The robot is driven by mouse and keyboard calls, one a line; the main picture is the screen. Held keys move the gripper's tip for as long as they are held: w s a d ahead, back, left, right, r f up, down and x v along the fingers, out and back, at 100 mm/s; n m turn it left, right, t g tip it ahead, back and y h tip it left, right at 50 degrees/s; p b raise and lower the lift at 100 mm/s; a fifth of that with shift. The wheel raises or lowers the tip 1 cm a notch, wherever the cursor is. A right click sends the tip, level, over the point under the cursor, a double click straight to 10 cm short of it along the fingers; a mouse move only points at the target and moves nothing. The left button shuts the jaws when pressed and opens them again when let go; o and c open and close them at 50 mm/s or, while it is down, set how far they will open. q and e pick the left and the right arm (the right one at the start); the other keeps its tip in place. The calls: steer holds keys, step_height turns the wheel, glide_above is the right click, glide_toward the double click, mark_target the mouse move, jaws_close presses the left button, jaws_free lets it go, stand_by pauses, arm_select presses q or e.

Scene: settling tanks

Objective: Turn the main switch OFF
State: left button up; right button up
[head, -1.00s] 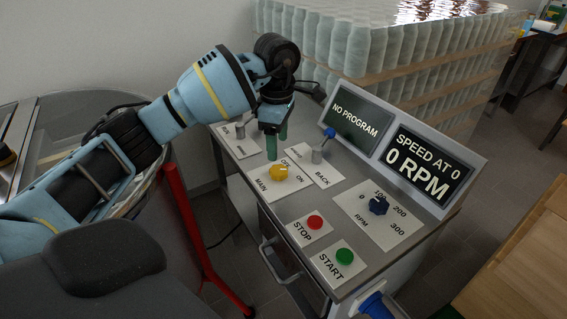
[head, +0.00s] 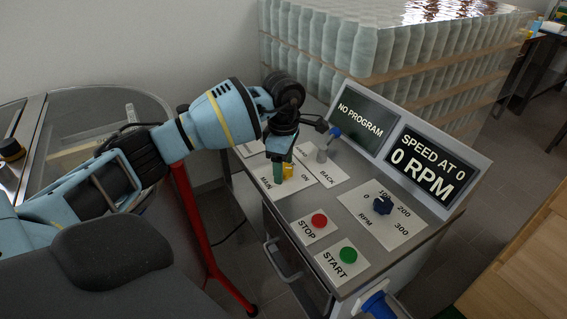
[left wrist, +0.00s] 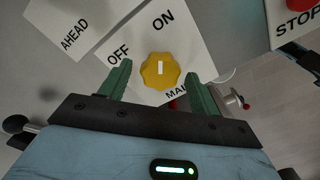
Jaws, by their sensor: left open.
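The main switch is a yellow scalloped knob (head: 292,186) on a white plate lettered MAIN and ON, at the near left of the control panel. In the head view, my left gripper's green fingers partly hide it. In the left wrist view the knob (left wrist: 160,72) shows whole. Its white mark points up toward ON, with OFF to the upper left. My left gripper (head: 283,179) is open at the knob; in the left wrist view its fingers (left wrist: 157,76) stand on either side of it, with gaps visible. My right gripper is not in view.
Screens behind read NO PROGRAM and 0 RPM. A red post (head: 193,215) stands left of the cabinet.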

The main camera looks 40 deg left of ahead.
arm_select(q)
steer(key=c, duration=1)
steer(key=shift+r, duration=0.1)
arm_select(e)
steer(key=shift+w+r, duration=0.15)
arm_select(q)
steer(key=n+p, duration=0.2)
steer(key=n, duration=0.1)
steer(key=shift+r+n, duration=0.15)
steer(key=shift+n, duration=0.15)
steer(key=n+p, duration=0.2)
steer(key=n, duration=0.2)
steer(key=shift+n, duration=0.3)
steer(key=shift+n+p, duration=0.75)
steer(key=shift+n, duration=0.45)
steer(key=shift+n+p, duration=0.65)
steer(key=shift+n, duration=1.05)
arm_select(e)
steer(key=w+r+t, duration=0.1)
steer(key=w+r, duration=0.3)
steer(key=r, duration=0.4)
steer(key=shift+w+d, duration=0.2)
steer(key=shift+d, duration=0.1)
arm_select(q)
steer(key=shift+f, duration=0.2)
